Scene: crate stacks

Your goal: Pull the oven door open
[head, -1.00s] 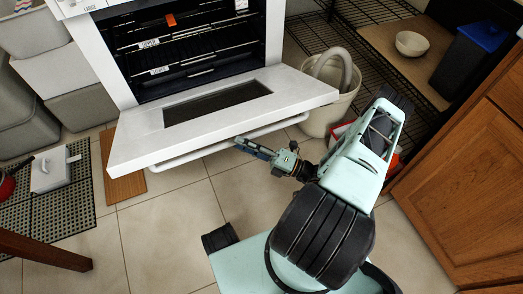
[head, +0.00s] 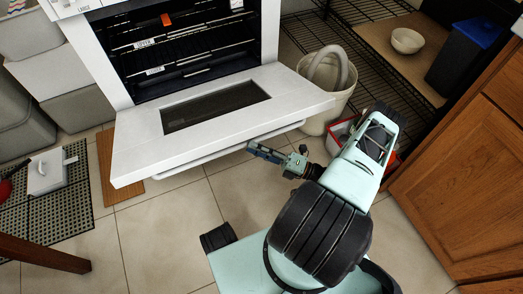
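The white oven door (head: 212,112) is swung down and open, lying close to level, with a dark window in its middle. Its white handle bar (head: 208,157) shows just below the door's front edge. The oven cavity (head: 186,48) behind it is exposed, with wire racks inside. My gripper (head: 256,149) is near the handle's right part, below the door's front edge. Whether it touches the bar I cannot tell. The fingers are seen from the side, so their opening is unclear.
A cream bucket (head: 328,85) stands right of the door. A red-and-white container (head: 343,133) sits behind my arm. Wooden cabinets (head: 465,165) stand at the right. A dark perforated mat (head: 52,205) with a white box (head: 46,172) lies at left. Tiled floor in front is clear.

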